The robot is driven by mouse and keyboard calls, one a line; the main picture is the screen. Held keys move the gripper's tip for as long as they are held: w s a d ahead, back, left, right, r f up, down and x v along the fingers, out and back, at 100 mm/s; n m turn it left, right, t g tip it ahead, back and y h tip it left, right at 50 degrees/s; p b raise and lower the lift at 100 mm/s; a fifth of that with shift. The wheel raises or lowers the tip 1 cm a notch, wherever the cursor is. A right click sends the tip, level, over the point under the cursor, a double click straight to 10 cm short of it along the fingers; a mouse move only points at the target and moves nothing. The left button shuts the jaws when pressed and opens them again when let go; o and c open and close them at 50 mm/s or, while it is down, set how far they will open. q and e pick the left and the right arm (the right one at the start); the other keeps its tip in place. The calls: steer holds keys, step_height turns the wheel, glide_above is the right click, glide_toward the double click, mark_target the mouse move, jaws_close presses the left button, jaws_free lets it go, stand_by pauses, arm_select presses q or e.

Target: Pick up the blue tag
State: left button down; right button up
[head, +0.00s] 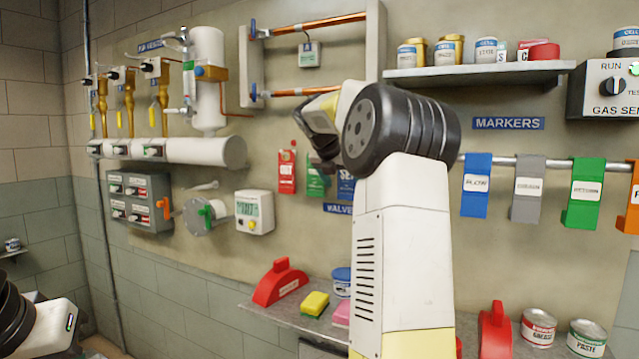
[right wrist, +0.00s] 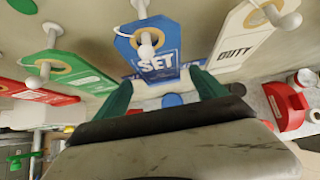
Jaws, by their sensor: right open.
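The blue tag (right wrist: 150,45), printed "SET", hangs by its ringed hole on a white-knobbed peg in the right wrist view. In the head view the blue tag (head: 346,188) is partly hidden by my right arm. My right gripper (right wrist: 162,90) is open, its two green fingertips apart near the lower end of the tag, one at each side. I cannot tell whether they touch it. In the head view my right gripper (head: 318,148) is in front of the tag row, mostly seen from behind. Only part of my left arm shows at the lower left; its gripper is out of view.
A green tag (right wrist: 68,70) and a red tag (right wrist: 30,90) hang left of the blue one, a white "DUTY" tag (right wrist: 245,40) right of it. Pegs stick out from the wall. A shelf (head: 262,309) below holds a red-handled object (head: 281,283) and sponges (head: 315,304).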

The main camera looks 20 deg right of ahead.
mark_target(347, 184)
steer(key=x, duration=0.4)
steer(key=shift+d+f, duration=0.1)
steer(key=shift+c, duration=0.4)
steer(key=shift+s, duration=0.1)
steer(key=c, duration=1.3)
steer(key=shift+r, duration=0.3)
steer(key=shift+r, duration=0.35)
steer(key=shift+r, duration=0.1)
